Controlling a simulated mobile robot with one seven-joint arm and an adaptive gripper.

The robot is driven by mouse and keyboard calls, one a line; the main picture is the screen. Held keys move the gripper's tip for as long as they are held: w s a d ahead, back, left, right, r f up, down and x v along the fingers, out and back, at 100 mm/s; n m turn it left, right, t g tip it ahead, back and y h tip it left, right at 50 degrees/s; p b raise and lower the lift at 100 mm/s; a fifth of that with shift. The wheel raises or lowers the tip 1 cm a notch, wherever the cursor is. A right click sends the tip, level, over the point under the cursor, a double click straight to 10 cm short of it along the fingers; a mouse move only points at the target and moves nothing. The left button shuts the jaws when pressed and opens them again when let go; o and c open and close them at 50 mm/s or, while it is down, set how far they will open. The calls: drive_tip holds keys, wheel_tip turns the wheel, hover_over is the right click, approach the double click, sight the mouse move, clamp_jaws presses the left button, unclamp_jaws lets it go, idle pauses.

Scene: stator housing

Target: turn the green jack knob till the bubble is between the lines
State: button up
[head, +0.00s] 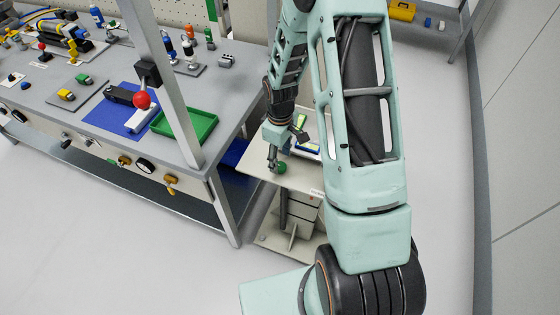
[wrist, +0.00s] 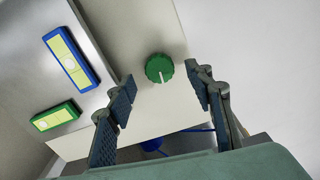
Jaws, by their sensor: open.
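The green jack knob (wrist: 159,68) is round with a ribbed edge and a white pointer line. It sits on a pale top, and it also shows in the head view (head: 281,167) just below my gripper. My gripper (wrist: 162,86) is open, with its two fingers on either side of the knob in the picture, apart from it. Two levels with yellow-green windows lie on a grey plate: one in a blue frame (wrist: 82,56) and one in a green frame (wrist: 40,123). A pale round bubble shows near the middle of the blue level's window.
The pale cabinet (head: 252,160) stands beside a large workbench (head: 215,125). The bench holds a green tray (head: 203,122), a red ball-topped part (head: 142,100) and several small parts. A metal post (head: 170,85) rises at the bench's near side. Floor right of my arm is clear.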

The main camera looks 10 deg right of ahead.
sight(280, 166)
drive_tip(key=shift+f, duration=1.6)
drive_tip(key=shift+c, duration=0.3)
drive_tip(key=c, duration=1.1)
